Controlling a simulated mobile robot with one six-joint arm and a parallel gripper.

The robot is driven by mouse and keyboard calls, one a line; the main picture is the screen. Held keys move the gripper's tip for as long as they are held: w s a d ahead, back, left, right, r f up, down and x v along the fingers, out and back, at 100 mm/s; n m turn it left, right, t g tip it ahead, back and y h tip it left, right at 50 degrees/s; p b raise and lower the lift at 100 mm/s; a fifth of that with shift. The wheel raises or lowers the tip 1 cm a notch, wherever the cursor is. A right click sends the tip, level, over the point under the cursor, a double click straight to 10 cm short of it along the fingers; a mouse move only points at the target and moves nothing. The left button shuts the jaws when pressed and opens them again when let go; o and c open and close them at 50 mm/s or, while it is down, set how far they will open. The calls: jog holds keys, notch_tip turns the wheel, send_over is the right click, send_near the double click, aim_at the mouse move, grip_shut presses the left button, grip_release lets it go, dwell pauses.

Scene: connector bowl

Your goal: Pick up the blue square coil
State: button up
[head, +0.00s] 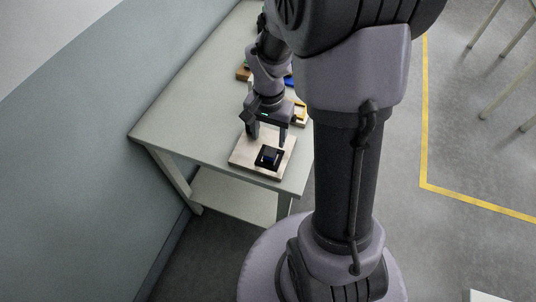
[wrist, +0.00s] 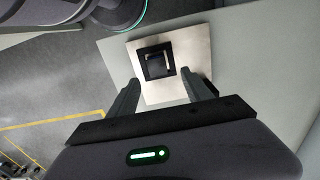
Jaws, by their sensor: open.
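A black square piece (head: 268,157) lies on a pale square board (head: 240,162) near the front end of the table. A small dark blue patch shows inside it in the head view; I cannot tell whether this is the blue square coil. The black square also shows in the wrist view (wrist: 155,62), with a dark middle and a light strip at its right side. My gripper (head: 268,139) is open and points down over the board. In the wrist view its two fingers (wrist: 163,80) are apart with nothing between them, and the black square lies beyond their tips.
The table (head: 205,115) is pale, with a lower shelf. A wall stands left of the table. The table's left part is clear.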

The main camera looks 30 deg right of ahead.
aim_at(270, 151)
jog(key=f+b, duration=0.1)
jog(key=f, duration=0.1)
jog(key=f+b, duration=0.1)
jog(key=f, duration=0.1)
jog(key=f+b, duration=0.1)
jog(key=f, duration=0.2)
jog(key=shift+s, duration=0.3)
jog(key=shift+r, duration=0.15)
jog(key=shift+c, duration=0.5)
